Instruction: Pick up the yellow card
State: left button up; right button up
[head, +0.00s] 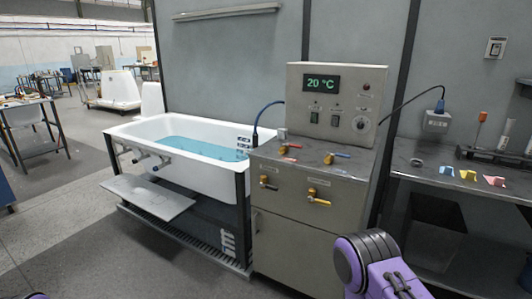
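A small yellow card (468,175) lies on the grey side table (424,172) at the right. A blue card (446,170) lies to its left and a reddish-pink card (494,181) to its right. They are small in the picture, so their exact shape is hard to tell. A purple and black part of my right arm shows at the bottom right, well in front of the table. No gripper fingers are in view. Only a sliver of my own purple arm shows at the bottom left edge.
A grey control cabinet (310,238) with valves and a 20 °C display stands left of the table. A white bathtub (215,180) with water is beyond it. A dark rack with upright tools (482,128) stands behind the cards. The floor at left front is clear.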

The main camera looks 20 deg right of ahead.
aim_at(470, 175)
jog(key=z, duration=0.5)
jog(key=i, duration=0.85)
jog(key=z, duration=0.7)
